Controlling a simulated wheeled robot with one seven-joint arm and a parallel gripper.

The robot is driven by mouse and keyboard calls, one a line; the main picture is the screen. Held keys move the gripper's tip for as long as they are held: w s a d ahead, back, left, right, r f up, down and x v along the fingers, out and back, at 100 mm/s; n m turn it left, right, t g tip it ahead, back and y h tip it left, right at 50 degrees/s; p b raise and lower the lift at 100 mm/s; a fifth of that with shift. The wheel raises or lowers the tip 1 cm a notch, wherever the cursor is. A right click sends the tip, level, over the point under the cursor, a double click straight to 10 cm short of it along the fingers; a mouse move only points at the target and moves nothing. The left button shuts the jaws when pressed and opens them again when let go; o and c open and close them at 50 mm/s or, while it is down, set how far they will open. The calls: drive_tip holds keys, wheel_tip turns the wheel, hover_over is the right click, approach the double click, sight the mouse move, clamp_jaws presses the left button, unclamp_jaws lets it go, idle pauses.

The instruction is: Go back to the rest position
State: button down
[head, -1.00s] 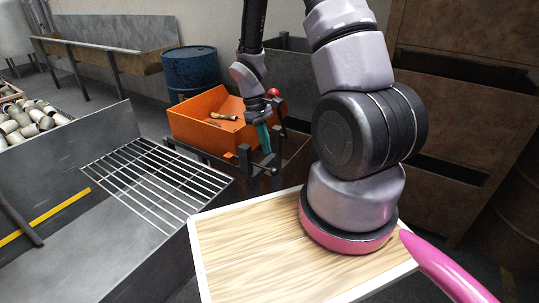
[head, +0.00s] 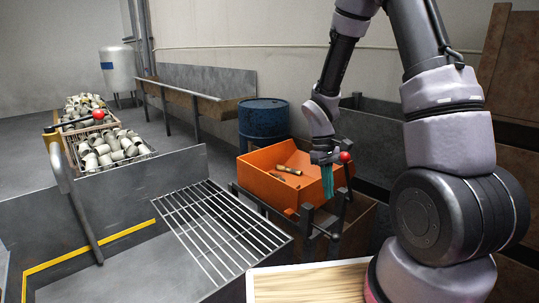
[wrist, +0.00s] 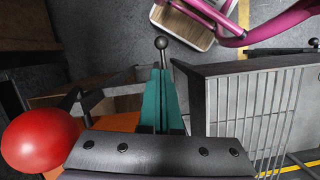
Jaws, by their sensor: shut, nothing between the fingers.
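My gripper (head: 327,184) hangs from my arm with its teal fingers pointing down, at the right end of the orange bin in the head view. In the wrist view the teal fingers (wrist: 161,98) are together with nothing between them. A small grey ball on a stem (wrist: 161,43) shows just past the fingertips; I cannot tell whether they touch it. A red ball knob (head: 345,156) is close beside the gripper; it also shows large at the left of the wrist view (wrist: 40,140).
The orange bin (head: 262,187) holds small brownish pieces. A blue drum (head: 264,121) stands behind it. A slatted metal rack (head: 220,225) lies to the left, with a dark panel (head: 120,200) beside it. Crates of pale cylindrical parts (head: 115,150) stand farther back.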

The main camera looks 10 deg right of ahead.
wheel_tip(320, 180, up, 18)
drive_tip(key=s+m+t+y, duration=0.2)
drive_tip(key=m+t, duration=0.2)
drive_tip(key=t, duration=0.1)
drive_tip(key=s+r+m+t, duration=0.2)
drive_tip(key=s+r, duration=0.2)
drive_tip(key=r, duration=0.3)
drive_tip(key=s+r+m+t+y, duration=0.1)
drive_tip(key=s+r+m+t, duration=0.1)
drive_tip(key=s+r, duration=0.3)
wheel_tip(320, 180, up, 2)
drive_tip(key=shift+s+r+m+t, duration=0.1)
drive_tip(key=shift+s+m+t, duration=0.15)
drive_tip(key=shift+m+t, duration=0.25)
drive_tip(key=c, duration=1.5)
unclamp_jaws()
drive_tip(key=shift+d, duration=0.1)
drive_tip(key=shift+c, duration=0.2)
